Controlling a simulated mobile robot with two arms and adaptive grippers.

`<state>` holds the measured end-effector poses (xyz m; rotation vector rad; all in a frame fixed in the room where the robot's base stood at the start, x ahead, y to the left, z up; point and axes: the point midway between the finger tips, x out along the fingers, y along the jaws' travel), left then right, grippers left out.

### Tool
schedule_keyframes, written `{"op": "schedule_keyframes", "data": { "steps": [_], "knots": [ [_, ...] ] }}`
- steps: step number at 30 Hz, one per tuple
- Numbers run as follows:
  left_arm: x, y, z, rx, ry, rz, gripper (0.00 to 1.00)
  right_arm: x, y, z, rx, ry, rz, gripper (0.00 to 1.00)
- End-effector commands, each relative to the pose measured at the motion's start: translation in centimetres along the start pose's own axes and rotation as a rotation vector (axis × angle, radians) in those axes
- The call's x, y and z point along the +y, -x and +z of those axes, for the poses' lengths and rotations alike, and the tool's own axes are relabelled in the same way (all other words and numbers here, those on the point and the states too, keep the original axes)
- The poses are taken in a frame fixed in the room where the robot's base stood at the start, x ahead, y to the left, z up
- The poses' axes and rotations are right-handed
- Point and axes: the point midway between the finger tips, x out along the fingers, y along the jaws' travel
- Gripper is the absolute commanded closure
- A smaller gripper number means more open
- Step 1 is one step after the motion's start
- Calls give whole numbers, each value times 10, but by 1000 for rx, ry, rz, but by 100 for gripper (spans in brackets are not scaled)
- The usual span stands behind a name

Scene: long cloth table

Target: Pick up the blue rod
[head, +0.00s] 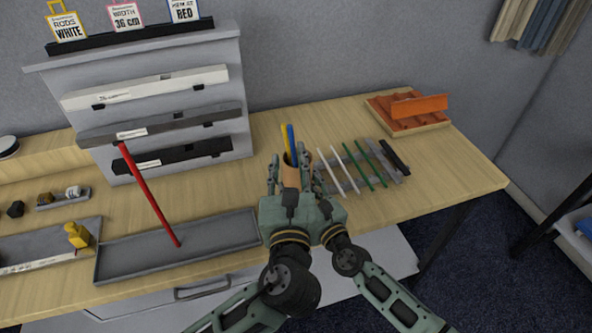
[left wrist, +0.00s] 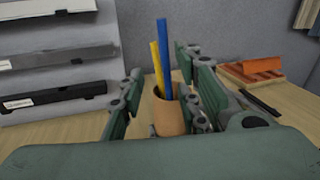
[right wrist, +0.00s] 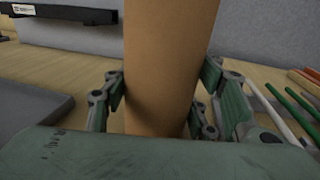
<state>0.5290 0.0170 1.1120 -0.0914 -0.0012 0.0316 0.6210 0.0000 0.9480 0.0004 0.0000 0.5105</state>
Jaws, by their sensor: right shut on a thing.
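The blue rod (head: 291,138) stands upright beside a yellow rod (head: 285,137) in a tan cup (head: 290,178). In the left wrist view the blue rod (left wrist: 164,60) is on the right of the yellow one, and both rise out of the cup (left wrist: 168,116). My left gripper (left wrist: 160,66) is open and empty, with its fingers to either side of the rods in that view. My right gripper (right wrist: 163,84) is shut on the cup, which fills the middle of the right wrist view. In the head view the right gripper is mostly hidden behind the left. The cup's base is hidden.
Several thin white and green rods (head: 358,166) lie on a rack right of the cup. An orange tray (head: 410,120) is farther right. A red rod (head: 150,195) leans above a grey tray (head: 212,238) at left. A shelf stand (head: 190,60) stands behind.

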Motion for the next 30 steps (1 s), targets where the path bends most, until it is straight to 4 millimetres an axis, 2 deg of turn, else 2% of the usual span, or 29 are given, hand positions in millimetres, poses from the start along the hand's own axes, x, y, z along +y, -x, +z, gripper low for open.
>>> {"op": "schedule_keyframes", "data": {
  "steps": [5, 12, 15, 23, 30],
  "knots": [
    [-2, -12, 2, -1, 2, 0, 69, 0, 0, -1, 1, 0, 0, 74],
    [-8, -47, 9, -1, 0, 1, 69, 0, 0, -1, 1, 0, 0, 74],
    [-7, -56, 8, 1, 0, 1, 69, 0, 0, -1, 1, 0, 0, 74],
    [-7, -58, 8, 1, 2, 0, 69, 0, 0, -1, 1, 0, 0, 74],
    [-7, -58, 8, 1, 2, 0, 89, 0, 0, -1, 1, 0, 0, 74]
  ]
}}
